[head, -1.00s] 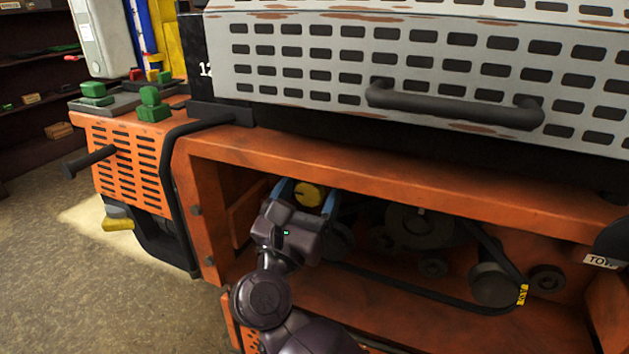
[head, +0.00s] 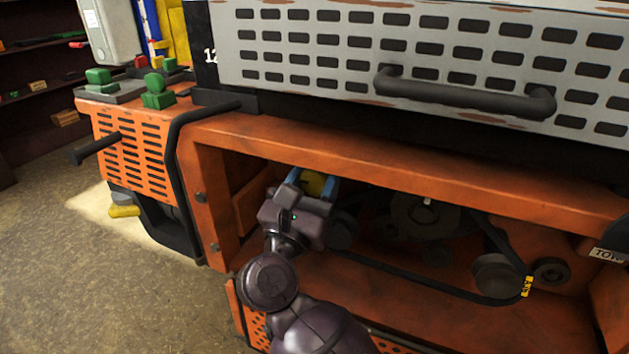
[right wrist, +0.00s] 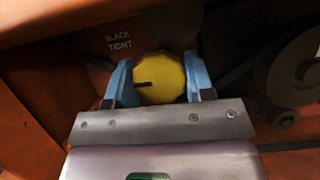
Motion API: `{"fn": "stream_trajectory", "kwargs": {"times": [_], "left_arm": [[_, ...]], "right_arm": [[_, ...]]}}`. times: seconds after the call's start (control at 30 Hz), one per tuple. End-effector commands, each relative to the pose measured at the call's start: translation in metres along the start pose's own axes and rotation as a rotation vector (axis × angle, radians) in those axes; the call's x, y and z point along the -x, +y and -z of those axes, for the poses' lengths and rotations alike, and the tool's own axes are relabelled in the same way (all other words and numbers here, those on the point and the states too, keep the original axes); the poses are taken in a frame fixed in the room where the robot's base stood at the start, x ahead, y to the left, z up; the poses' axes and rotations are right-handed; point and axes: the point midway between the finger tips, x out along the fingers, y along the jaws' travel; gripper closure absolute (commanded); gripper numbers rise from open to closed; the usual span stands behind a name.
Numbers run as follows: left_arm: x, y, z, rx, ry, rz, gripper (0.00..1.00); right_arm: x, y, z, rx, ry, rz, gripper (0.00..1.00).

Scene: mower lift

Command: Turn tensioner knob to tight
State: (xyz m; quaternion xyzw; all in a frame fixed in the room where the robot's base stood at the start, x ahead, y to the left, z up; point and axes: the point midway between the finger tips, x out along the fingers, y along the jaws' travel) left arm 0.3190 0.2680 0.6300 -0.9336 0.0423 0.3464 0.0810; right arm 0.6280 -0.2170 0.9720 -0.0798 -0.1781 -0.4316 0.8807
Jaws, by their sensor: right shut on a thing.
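The yellow tensioner knob (head: 313,183) sits inside the open orange bay of the mower, towards its left end. In the right wrist view the round knob (right wrist: 162,79) shows a dark pointer mark on its left part, pointing left. The words "SLACK" and "TIGHT" (right wrist: 119,43) are printed above and left of it. My right gripper (head: 314,182) has its blue fingers on both sides of the knob, shut on it; the right wrist view also shows the fingers (right wrist: 155,82) flanking it. My left gripper is not in view.
A black belt (head: 420,287) runs over pulleys (head: 494,275) right of the knob, with a yellow tag on it. The orange frame beam (head: 400,165) passes above the bay. A grey perforated cover with a dark handle (head: 465,97) is above that.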

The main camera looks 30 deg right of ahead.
Motion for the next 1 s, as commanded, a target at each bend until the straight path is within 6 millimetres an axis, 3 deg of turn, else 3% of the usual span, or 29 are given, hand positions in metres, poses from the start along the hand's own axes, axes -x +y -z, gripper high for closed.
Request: {"fn": "stream_trajectory", "kwargs": {"times": [0.4,1.0], "left_arm": [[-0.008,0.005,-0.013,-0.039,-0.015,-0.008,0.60],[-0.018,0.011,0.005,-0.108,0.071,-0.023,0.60]], "right_arm": [[0.002,0.001,0.007,-0.165,0.008,0.069,0.94],[0.001,0.002,0.002,-0.520,0.002,0.216,0.94]]}}
